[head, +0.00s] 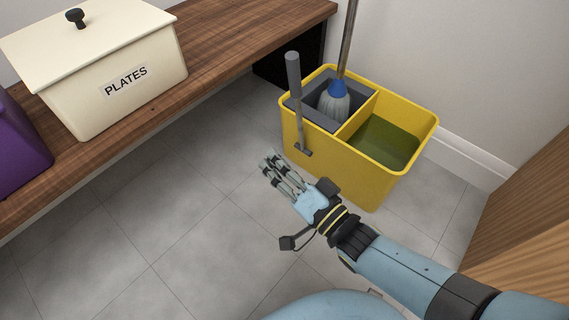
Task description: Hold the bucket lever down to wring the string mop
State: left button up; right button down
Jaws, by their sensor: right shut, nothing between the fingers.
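The yellow mop bucket (340,165) stands on the tiled floor near the wall. Its left compartment holds a grey wringer (365,85); its right one holds murky greenish water (385,143). The string mop (335,104) stands in the wringer, with a blue collar and a metal handle (348,45) rising out of view. The grey bucket lever (295,90) stands nearly upright on the bucket's left side, its pivot low on the wall. My right gripper (270,168) is shut and empty, in front of the bucket, left of and below the lever's pivot and apart from the lever grip. My left gripper is out of view.
A wooden bench (225,45) runs along the upper left, bearing a cream box labelled PLATES (100,65) and a purple container (15,150). A wooden panel (530,210) stands at right. The floor (150,220) at left is clear.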

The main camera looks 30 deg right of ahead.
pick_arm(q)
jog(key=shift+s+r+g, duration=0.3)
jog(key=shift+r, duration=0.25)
pick_arm(e)
jog(key=shift+v, duration=1.1)
